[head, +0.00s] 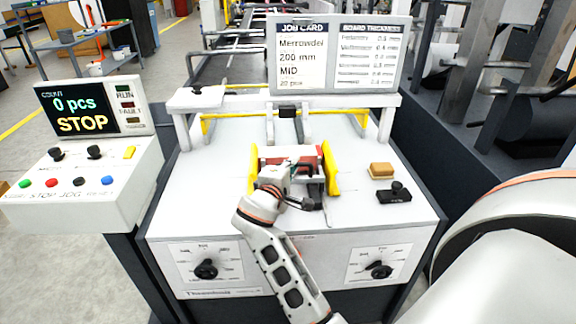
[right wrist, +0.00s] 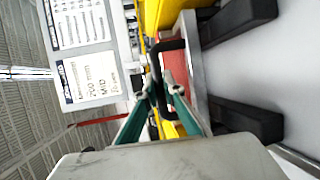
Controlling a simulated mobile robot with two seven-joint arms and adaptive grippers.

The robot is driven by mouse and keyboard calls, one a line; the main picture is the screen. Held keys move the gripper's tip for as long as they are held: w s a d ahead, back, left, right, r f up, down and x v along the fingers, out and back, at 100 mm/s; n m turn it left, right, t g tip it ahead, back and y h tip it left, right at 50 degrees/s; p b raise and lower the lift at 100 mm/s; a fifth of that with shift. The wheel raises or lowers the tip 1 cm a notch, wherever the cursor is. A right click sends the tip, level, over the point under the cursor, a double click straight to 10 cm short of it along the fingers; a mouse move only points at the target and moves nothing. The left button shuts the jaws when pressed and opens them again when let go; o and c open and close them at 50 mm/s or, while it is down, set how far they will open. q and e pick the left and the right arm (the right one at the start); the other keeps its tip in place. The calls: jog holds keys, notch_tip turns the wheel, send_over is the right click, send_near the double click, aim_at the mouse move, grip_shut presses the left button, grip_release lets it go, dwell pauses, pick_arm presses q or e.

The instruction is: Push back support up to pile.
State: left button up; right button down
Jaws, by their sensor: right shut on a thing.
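A pile with a red face (head: 305,155) sits between two yellow side guides (head: 331,170) in the middle of the white machine table. My right gripper (head: 290,176) is in front of it and partly covers it. In the right wrist view its teal fingers (right wrist: 158,92) are shut on a black bar handle (right wrist: 172,44). The handle is on a pale metal plate, the back support (right wrist: 190,45). Red (right wrist: 175,65) shows right beside the plate; I cannot tell whether they touch. My left gripper is not in view.
A job card board (head: 335,55) stands behind the table. A tan block (head: 381,169) and a black clamp-like part (head: 395,192) lie to the right. A control box (head: 80,165) with a screen reading "0 pcs STOP" is at the left. The table's left side is clear.

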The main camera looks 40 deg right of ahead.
jog(key=c, duration=2.1)
grip_release()
jog(key=shift+c, duration=0.2)
